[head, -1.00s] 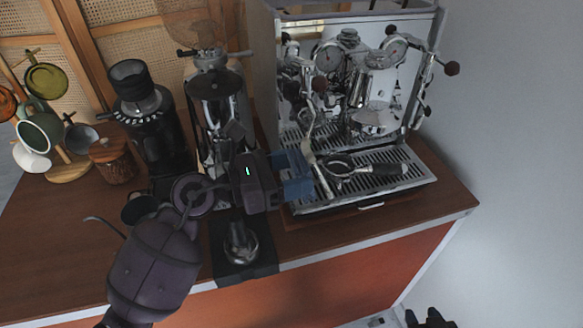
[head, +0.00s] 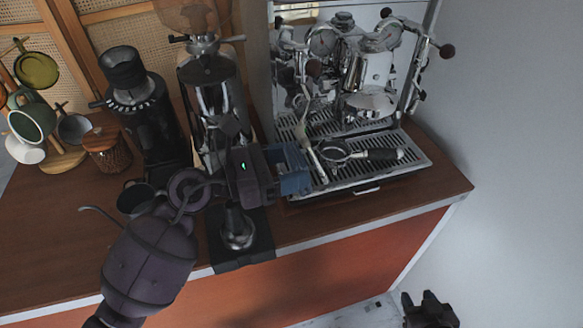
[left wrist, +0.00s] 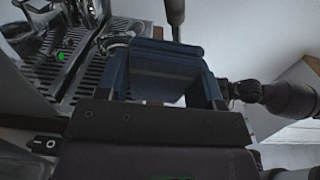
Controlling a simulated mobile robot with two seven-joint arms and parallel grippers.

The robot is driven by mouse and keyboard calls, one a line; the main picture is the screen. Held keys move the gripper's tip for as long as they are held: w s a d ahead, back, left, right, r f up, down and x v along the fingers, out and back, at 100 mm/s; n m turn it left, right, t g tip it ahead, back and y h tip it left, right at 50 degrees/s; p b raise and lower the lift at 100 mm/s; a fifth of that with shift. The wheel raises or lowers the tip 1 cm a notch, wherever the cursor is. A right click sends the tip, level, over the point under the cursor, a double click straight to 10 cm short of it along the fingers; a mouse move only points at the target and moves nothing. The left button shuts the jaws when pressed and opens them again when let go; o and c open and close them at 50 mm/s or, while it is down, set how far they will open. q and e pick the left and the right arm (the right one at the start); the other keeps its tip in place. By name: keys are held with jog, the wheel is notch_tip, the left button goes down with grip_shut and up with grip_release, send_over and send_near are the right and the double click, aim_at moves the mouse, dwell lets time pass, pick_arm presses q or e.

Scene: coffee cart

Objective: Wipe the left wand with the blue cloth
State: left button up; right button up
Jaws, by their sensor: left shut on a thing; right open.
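The blue cloth (head: 291,170) is held in my left gripper (head: 268,174), at the front left of the espresso machine's drip tray. In the left wrist view the cloth (left wrist: 165,72) fills the space between the fingers. The left wand (head: 311,140) is a thin metal tube reaching down over the left of the drip tray, just right of the cloth. I cannot tell whether cloth and wand touch. In the left wrist view a blurred grey rod, perhaps the wand, stands just beyond the cloth. My right gripper (head: 428,306) is open and empty, low at the right, away from the counter.
The espresso machine (head: 342,70) stands at the counter's back right. A portafilter (head: 362,154) lies on the drip tray (head: 360,172). Grinders (head: 142,100), a tamper (head: 237,228) on a dark mat, a dark cup (head: 135,198) and a mug stand (head: 65,162) are on the left.

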pick_arm(q)
jog(key=shift+w+a+r, duration=0.25)
jog(key=shift+w+r, duration=0.35)
jog(key=shift+r, duration=0.05)
jog(key=shift+w+a+r+p, duration=0.1)
jog(key=shift+w+p, duration=0.05)
jog(key=shift+p, duration=0.15)
jog(key=shift+s+f, duration=0.4)
jog(key=shift+w+a+r, duration=0.1)
jog(key=shift+w+r, duration=0.1)
jog(key=shift+r, duration=0.1)
jog(key=shift+s+d+f, duration=0.25)
jog(key=shift+s+f, duration=0.85)
jog(key=shift+s, duration=0.05)
pick_arm(e)
jog(key=shift+s, duration=0.45)
